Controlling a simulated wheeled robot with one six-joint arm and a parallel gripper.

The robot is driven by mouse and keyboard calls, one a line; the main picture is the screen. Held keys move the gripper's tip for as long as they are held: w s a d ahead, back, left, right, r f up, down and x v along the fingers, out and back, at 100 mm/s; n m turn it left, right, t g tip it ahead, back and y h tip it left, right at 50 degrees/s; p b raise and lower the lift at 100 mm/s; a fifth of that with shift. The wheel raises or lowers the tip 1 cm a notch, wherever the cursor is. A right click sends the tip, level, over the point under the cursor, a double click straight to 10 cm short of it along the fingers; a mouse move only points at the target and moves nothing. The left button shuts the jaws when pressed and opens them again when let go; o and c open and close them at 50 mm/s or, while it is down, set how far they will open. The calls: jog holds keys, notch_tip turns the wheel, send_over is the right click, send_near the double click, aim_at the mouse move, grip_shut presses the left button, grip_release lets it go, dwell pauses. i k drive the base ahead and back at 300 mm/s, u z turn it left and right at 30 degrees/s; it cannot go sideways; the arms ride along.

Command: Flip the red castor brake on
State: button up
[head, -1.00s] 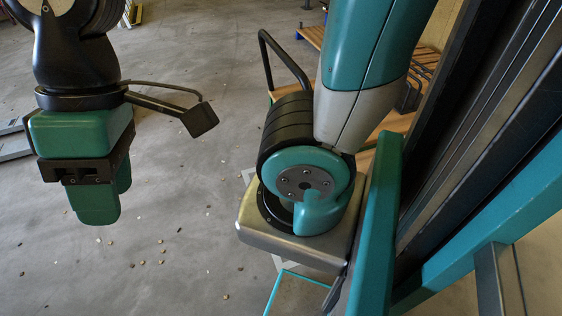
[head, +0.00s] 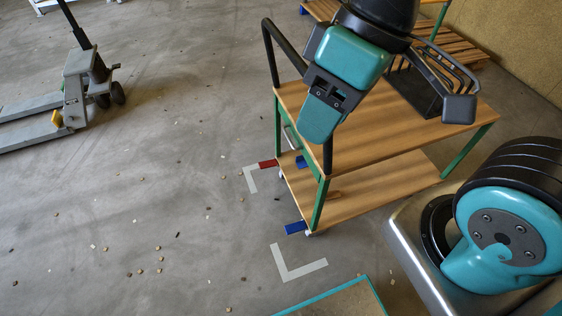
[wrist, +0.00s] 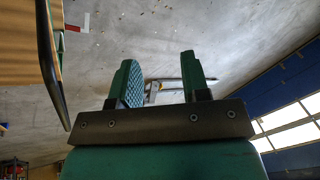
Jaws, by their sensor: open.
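The red castor brake (head: 268,164) is a small flat pedal low at the left edge of the cart, beside a white floor corner mark. It also shows small at the top left of the wrist view (wrist: 73,29). The cart (head: 425,130) has wooden shelves, a green frame and a black push handle. My gripper (head: 320,118) is above the cart's near-left side, well above and right of the red brake in the head view. In the wrist view its two green fingers (wrist: 158,75) stand apart with nothing between them.
Blue pedals show at the cart's near corner (head: 295,228) and beside its lower shelf (head: 302,162). The black handle (head: 285,45) rises near my gripper. A pallet jack (head: 78,90) stands at far left. The floor left of the cart is mostly clear, with scattered small bits.

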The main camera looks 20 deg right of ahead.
aim_at(265, 164)
jog(key=k, duration=0.65)
jog(key=u, duration=0.45)
jog(key=i, duration=1.6)
